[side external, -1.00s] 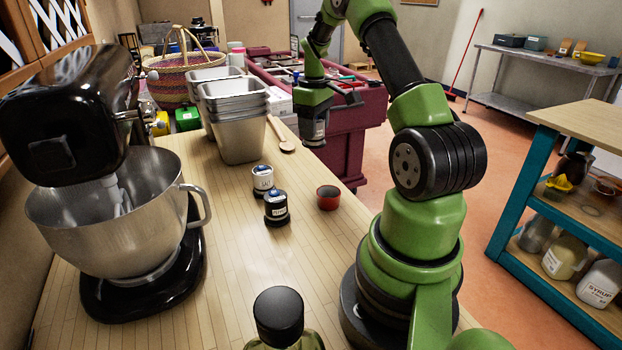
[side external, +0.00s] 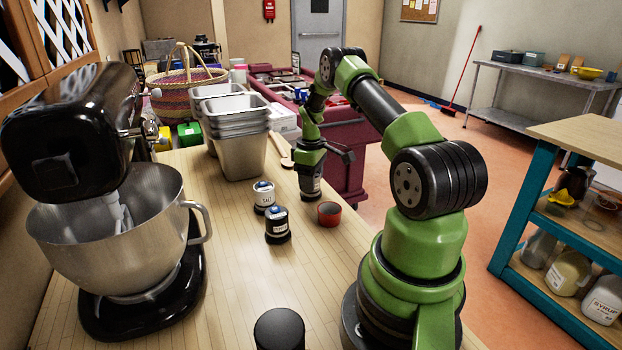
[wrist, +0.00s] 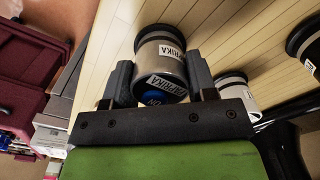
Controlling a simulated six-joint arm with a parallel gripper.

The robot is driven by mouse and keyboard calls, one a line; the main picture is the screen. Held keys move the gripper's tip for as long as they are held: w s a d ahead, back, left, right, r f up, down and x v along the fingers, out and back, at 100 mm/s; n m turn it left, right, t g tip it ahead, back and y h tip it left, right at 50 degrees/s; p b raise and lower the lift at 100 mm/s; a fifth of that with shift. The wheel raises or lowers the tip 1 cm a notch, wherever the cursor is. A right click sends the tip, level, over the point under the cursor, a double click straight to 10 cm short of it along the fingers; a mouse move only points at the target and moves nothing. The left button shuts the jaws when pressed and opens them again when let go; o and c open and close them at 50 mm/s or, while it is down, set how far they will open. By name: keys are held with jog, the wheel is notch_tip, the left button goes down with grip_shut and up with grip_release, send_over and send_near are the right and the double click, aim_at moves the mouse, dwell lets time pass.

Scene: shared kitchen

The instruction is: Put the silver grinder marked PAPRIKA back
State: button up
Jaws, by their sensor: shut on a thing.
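The silver grinder marked PAPRIKA (wrist: 160,62) is between the two fingers of my gripper (wrist: 160,80) in the wrist view, with its label readable. In the side view my gripper (side external: 312,160) is shut on this grinder (side external: 310,186), which is upright with its dark base at or just above the counter. I cannot tell whether it touches the wood. It is right of the white grinder marked SALT (side external: 263,198) and behind the small red bowl (side external: 329,214).
Stacked steel pans (side external: 240,150) and a wooden spoon (side external: 287,162) lie behind. A stand mixer (side external: 130,230) fills the left. A dark round lid (side external: 279,330) is at the front. The counter (side external: 235,270) is bare in the middle; its right edge is close to the bowl.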

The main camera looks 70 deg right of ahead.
jog(key=o, duration=1.2)
jog(key=shift+f, duration=0.1)
